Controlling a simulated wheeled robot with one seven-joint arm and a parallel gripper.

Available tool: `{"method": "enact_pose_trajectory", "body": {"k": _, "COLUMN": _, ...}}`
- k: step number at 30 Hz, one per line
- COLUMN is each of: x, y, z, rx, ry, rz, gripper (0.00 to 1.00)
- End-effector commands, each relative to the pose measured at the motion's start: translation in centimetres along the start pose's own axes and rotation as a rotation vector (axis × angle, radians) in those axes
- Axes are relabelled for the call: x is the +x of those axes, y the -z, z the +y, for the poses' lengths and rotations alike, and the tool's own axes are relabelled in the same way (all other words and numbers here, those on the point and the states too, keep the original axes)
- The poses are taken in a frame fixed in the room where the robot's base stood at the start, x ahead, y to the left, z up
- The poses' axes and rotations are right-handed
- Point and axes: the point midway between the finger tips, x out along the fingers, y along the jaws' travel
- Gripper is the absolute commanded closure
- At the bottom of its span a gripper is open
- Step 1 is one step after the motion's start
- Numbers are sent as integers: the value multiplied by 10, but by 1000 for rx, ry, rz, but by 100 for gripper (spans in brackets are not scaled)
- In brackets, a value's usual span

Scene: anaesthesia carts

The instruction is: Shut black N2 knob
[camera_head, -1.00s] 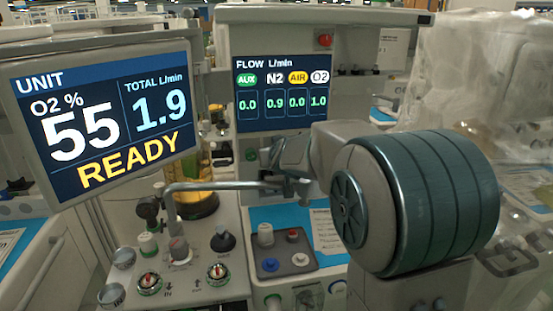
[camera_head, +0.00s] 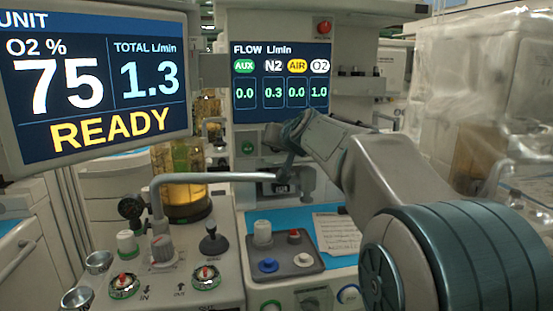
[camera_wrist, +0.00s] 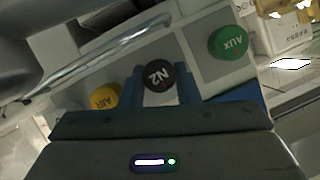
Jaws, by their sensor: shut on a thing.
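The black N2 knob (camera_wrist: 157,75) sits between the two blue fingers of my gripper (camera_wrist: 160,86) in the wrist view. My gripper is shut on it, and its lettering looks turned over in this view. The flow screen (camera_head: 280,82) in the head view reads N2 0.3, AUX 0.0, AIR 0.0 and O2 1.0. In the head view my arm reaches to the panel below that screen, and I cannot make out the N2 knob there.
The green AUX knob (camera_wrist: 231,42) and yellow AIR knob (camera_wrist: 105,96) flank the N2 knob. A metal bar (camera_head: 215,178) crosses in front of the panel. The unit screen (camera_head: 92,85) reads O2 75%, total 1.3, READY. A grey tray (camera_head: 318,265) lies below.

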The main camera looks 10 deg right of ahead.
Motion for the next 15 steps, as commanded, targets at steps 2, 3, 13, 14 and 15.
{"method": "enact_pose_trajectory", "body": {"k": 2, "x": 2, "y": -4, "z": 2, "rx": 26, "ry": 11, "rz": -1, "gripper": 94}}
{"method": "enact_pose_trajectory", "body": {"k": 3, "x": 2, "y": -4, "z": 2, "rx": 39, "ry": 16, "rz": -1, "gripper": 94}}
{"method": "enact_pose_trajectory", "body": {"k": 13, "x": 1, "y": -2, "z": 2, "rx": 107, "ry": 44, "rz": -2, "gripper": 94}}
{"method": "enact_pose_trajectory", "body": {"k": 14, "x": 1, "y": -2, "z": 2, "rx": 109, "ry": 44, "rz": -2, "gripper": 94}}
{"method": "enact_pose_trajectory", "body": {"k": 15, "x": 1, "y": -1, "z": 1, "rx": 112, "ry": 45, "rz": -2, "gripper": 94}}
